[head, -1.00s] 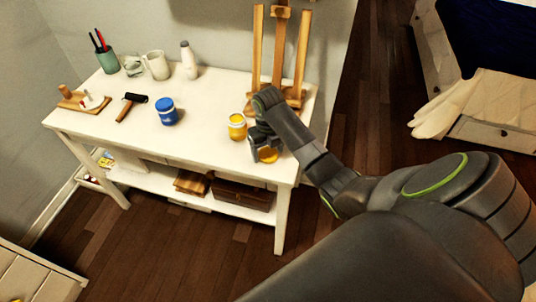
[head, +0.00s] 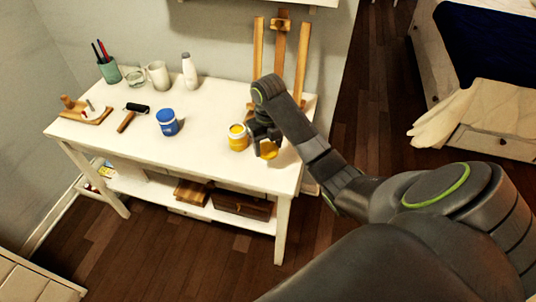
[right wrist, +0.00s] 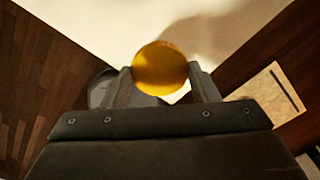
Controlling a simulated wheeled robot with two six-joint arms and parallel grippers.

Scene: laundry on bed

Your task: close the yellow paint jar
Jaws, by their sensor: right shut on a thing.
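The yellow paint jar (head: 238,137) stands upright and uncovered on the white table, with yellow paint showing at its top. My right gripper (head: 266,143) is just right of the jar, above the table's front right part. It is shut on the round yellow lid (head: 268,150). In the right wrist view the lid (right wrist: 160,68) sits between the two fingertips (right wrist: 162,85). The lid is apart from the jar in the head view. My left gripper is not in view.
A blue paint jar (head: 167,122) stands left of the yellow jar on the white table (head: 195,145). A wooden easel (head: 279,45) stands behind my right arm. A roller (head: 131,117), mug (head: 158,74), white bottle (head: 189,69) and pen cup (head: 109,71) are farther left.

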